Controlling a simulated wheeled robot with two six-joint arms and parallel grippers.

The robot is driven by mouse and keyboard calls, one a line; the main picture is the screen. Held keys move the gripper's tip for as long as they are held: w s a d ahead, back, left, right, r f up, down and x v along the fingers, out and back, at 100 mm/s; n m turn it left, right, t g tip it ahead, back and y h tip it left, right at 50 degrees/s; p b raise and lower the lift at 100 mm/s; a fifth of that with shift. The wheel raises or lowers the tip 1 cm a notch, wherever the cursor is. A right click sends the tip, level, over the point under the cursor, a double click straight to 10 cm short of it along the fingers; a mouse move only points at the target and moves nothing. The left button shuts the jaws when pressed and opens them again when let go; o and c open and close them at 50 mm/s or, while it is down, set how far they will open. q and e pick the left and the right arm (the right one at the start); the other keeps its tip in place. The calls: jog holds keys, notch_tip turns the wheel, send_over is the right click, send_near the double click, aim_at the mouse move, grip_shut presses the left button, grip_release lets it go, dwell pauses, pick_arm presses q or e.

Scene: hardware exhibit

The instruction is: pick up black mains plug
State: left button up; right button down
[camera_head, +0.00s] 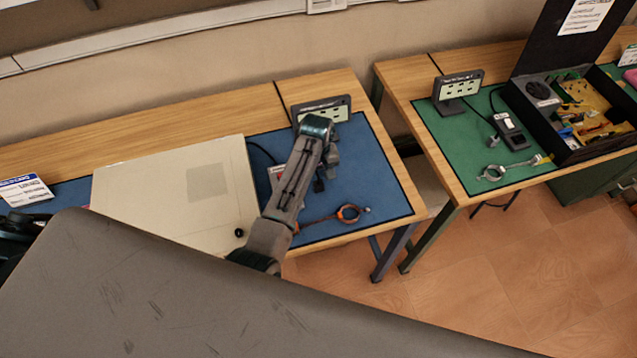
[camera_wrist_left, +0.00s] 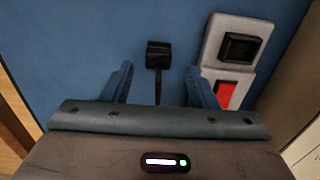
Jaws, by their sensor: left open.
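The black mains plug (camera_wrist_left: 158,55) lies on the blue mat (camera_wrist_left: 70,50) in the left wrist view, with its black cable running down between the fingers. My left gripper (camera_wrist_left: 158,82) is open and empty. Its blue fingers stand apart on either side of the cable, and the plug shows just beyond the tips, roughly centred. In the head view my left arm reaches over the blue mat, with the gripper (camera_head: 328,166) pointing down. A small dark shape just below it looks like the plug (camera_head: 319,186). My right gripper is not in view.
A pale box with a black socket and red switch (camera_wrist_left: 238,45) stands close beside the right finger. A large beige case (camera_head: 150,200) is left of the arm. An orange ring tool (camera_head: 349,213) and a sign stand (camera_head: 335,108) are on the mat. Its right part is clear.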

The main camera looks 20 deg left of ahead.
aim_at(318, 183)
pick_arm(q)
jog(key=f, duration=0.2)
jog(key=f+p, duration=0.1)
jog(key=shift+s+d+f, duration=0.1)
jog(key=shift+s+d, duration=0.1)
jog(key=shift+d, duration=0.05)
jog(key=shift+f, duration=0.35)
jog(key=c, duration=0.7)
jog(key=shift+c, duration=0.8)
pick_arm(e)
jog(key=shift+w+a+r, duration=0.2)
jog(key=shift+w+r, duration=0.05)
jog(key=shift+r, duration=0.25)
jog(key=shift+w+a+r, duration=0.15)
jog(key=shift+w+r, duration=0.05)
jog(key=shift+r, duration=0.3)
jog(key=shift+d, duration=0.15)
